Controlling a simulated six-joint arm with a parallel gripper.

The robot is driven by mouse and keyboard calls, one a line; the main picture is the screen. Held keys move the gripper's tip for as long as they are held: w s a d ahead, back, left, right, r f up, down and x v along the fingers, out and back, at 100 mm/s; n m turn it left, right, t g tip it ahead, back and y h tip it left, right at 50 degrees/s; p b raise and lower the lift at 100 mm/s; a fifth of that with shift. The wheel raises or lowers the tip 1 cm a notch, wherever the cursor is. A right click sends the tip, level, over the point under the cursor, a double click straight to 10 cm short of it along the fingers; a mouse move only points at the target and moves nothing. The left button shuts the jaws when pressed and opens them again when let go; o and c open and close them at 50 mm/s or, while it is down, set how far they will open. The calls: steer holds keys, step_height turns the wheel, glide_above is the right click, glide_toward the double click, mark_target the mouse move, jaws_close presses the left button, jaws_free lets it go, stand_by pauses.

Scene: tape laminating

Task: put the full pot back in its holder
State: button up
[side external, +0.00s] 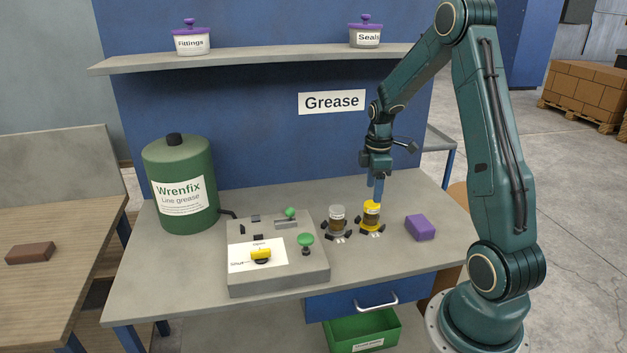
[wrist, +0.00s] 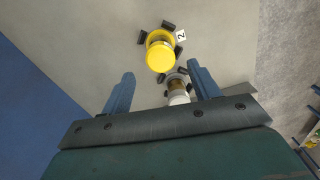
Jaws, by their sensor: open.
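A pot with a yellow lid (side external: 372,206) and brown contents stands upright among the dark prongs of a holder on the bench. In the wrist view the yellow-lidded pot (wrist: 160,55) is beyond my fingertips, by a label marked 2. A second pot with a pale lid (side external: 338,212) and brown contents stands in the neighbouring holder to its left; in the wrist view this pot (wrist: 178,92) shows between the fingers. My gripper (side external: 377,190) points down just above the yellow-lidded pot. Its fingers (wrist: 161,86) are apart, with nothing visibly held. Which pot is full I cannot tell.
A grey control box (side external: 278,280) with a yellow knob and green controls is left of the pots. A purple block (side external: 420,227) lies to their right. A green grease drum (side external: 180,185) stands at the back left. A shelf (side external: 260,62) runs above.

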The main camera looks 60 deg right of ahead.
mark_target(371, 204)
steer(key=shift+r, duration=1.75)
steer(key=shift+a, duration=0.1)
steer(key=shift+a+r, duration=0.15)
steer(key=shift+r, duration=0.1)
steer(key=s+a+r+m+t+h, duration=0.1)
steer(key=s+a+r+m+t, duration=0.15)
steer(key=a+r, duration=1.05)
steer(key=s+a+r+m+t, duration=0.1)
steer(key=s+a+m, duration=0.1)
steer(key=s+a, duration=0.3)
steer(key=s+a+m+t+y, duration=0.1)
steer(key=s+a+m+t, duration=0.1)
steer(key=s+a, duration=0.4)
steer(key=a, duration=0.3)
steer(key=shift+a+r+m, duration=0.25)
steer(key=shift+r+m, duration=0.1)
